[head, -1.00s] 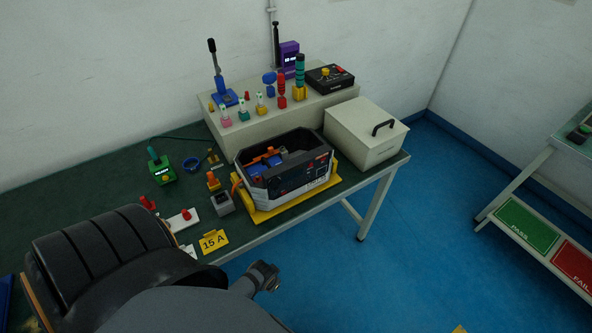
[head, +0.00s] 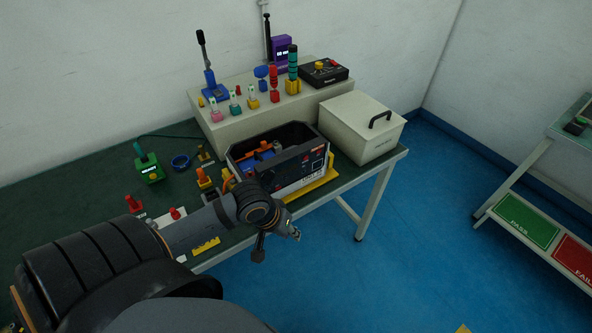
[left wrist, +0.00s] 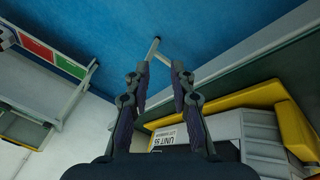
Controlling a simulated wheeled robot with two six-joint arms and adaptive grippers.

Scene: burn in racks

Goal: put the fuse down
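My left gripper (head: 278,243) is in front of the open unit (head: 303,172), beside the table's front edge. In the left wrist view its two fingers (left wrist: 159,78) are spread apart, with nothing visible between them. Blue floor and a table leg show beyond the fingers, and the unit's label side (left wrist: 180,138) is below right. I cannot make out a fuse for certain in either view. A yellow card (head: 206,244), which read 15 A earlier, lies beside my arm and is partly hidden. My right gripper is in neither view.
The unit sits in a yellow cradle (head: 322,190) on the green table (head: 75,195). A lidded beige box (head: 350,125) stands right of it. A raised beige shelf (head: 222,132) with several coloured tools stands behind. Red-topped parts (head: 134,204) are left of my arm.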

